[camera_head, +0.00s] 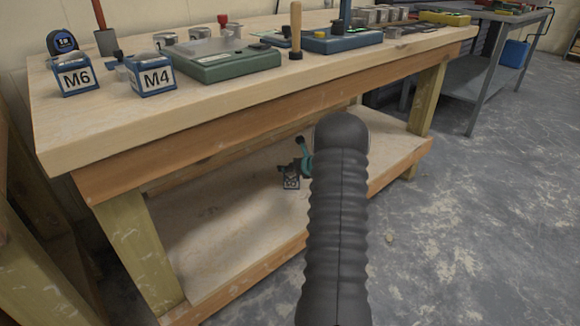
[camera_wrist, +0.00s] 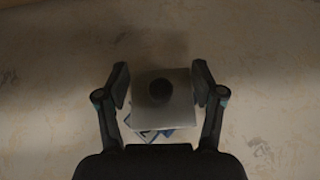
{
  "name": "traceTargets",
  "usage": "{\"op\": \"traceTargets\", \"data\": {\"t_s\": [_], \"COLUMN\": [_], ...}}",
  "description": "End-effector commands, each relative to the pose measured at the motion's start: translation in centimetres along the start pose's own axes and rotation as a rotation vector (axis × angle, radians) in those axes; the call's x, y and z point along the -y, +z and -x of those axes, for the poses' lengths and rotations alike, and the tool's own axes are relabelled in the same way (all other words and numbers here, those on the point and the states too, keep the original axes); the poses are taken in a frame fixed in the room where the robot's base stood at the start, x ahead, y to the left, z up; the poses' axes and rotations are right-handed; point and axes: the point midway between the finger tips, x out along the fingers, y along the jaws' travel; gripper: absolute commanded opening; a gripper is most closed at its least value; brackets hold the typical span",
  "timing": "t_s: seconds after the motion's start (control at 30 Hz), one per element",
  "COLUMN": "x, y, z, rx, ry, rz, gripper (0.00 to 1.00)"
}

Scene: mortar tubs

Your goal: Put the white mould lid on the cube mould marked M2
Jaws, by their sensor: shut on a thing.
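My gripper (camera_wrist: 161,83) is shut on a square, pale grey-looking plate with a dark round knob, which I take to be the white mould lid (camera_wrist: 177,112). A finger lies at each side of the lid. Below it in the wrist view, blue and white edges of a mould (camera_wrist: 160,134) show; the lid hides most of it. In the head view, my gripper (camera_head: 298,168) is low over the bench's lower shelf, just above a small blue mould (camera_head: 291,183). Its label is too small to read, and I cannot tell whether lid and mould touch.
Blue cube moulds marked M6 (camera_head: 75,79) and M4 (camera_head: 152,76) stand on the bench top (camera_head: 120,122). A green case (camera_head: 225,66) and a wooden-handled tool (camera_head: 296,35) are beside them. The lower shelf (camera_head: 215,235) is otherwise largely clear, with the bench top overhead.

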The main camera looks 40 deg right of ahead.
Motion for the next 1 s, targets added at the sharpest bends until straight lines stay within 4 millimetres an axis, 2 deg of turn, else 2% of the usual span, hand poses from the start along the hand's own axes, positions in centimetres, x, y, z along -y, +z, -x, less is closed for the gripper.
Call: {"op": "traceTargets", "data": {"t_s": [0.77, 0.8, 0.9, 1.0], "x": [0.0, 0.0, 0.0, 0.0], "y": [-0.9, -0.9, -0.9, -0.9], "z": [-0.5, -0.5, -0.5, -0.5], "rx": [0.001, 0.000, 0.000, 0.000], "ry": [0.000, 0.000, 0.000, 0.000], "rz": [0.000, 0.000, 0.000, 0.000], "gripper": [0.34, 0.73, 0.93, 0.93]}}
